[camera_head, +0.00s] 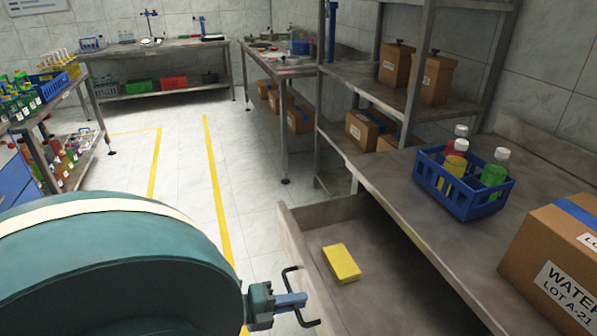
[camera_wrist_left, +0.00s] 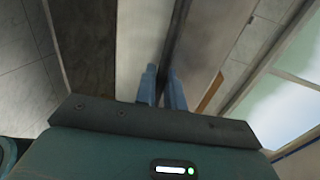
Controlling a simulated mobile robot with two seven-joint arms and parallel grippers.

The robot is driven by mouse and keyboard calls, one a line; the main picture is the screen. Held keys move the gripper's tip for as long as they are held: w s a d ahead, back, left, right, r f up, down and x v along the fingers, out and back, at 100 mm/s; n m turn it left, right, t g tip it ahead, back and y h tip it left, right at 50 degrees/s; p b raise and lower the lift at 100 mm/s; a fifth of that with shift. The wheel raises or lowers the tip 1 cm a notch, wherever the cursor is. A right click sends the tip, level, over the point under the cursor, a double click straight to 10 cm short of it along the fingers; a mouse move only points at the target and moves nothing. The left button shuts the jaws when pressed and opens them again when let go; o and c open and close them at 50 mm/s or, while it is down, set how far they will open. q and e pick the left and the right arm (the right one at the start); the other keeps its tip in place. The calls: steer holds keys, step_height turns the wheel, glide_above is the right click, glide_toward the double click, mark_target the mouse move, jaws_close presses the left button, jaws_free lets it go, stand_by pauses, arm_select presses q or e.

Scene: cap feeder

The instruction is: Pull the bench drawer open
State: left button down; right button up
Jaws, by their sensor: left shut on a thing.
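The bench drawer (camera_head: 375,295) stands pulled out from under the metal bench (camera_head: 400,185) on the right, with its inside showing. A yellow block (camera_head: 341,263) lies on the drawer's floor. The drawer's dark bar handle (camera_head: 291,272) is on its front panel. My left gripper (camera_head: 291,301) is at this handle, its blue fingers shut on it. In the left wrist view the two blue fingers (camera_wrist_left: 161,88) are close together; the handle's grip point between them is hard to make out. My right gripper is not in view.
A blue crate (camera_head: 465,200) with several capped bottles and a cardboard box (camera_head: 560,262) stand on the bench top. A metal shelf (camera_head: 340,140) with boxes rises behind. The tiled floor with yellow lines (camera_head: 215,185) is clear left of the drawer.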

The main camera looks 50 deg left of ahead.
arm_select(q)
steer(key=c, duration=1.6)
jaws_free()
steer(key=shift+c, duration=0.2)
steer(key=v, duration=1.3)
steer(key=shift+s+a, duration=0.1)
steer(key=shift+a, duration=0.05)
